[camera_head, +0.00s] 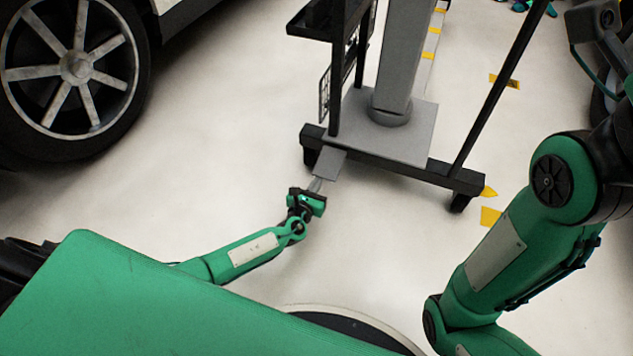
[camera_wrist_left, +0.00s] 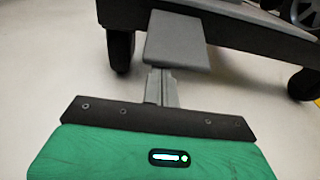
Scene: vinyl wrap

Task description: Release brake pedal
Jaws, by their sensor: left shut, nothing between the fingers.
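The brake pedal (camera_head: 330,165) is a flat grey plate that sticks out from the dark base of the wheeled stand, low above the floor. It also shows in the left wrist view (camera_wrist_left: 177,40), straight ahead of my fingers. My left gripper (camera_head: 316,184) is shut and empty, with its fingertips at the near edge of the pedal. In the left wrist view the closed fingers (camera_wrist_left: 162,86) reach up to the pedal's near edge and their tips seem to lie at or under it. I cannot tell whether they touch. My right gripper is not in view.
The stand has a dark base bar (camera_head: 425,172) on castors (camera_head: 459,202) and a grey column (camera_head: 394,60). A car wheel (camera_head: 75,68) is at the upper left. Yellow floor marks (camera_head: 490,216) lie to the right. Floor left of the stand is clear.

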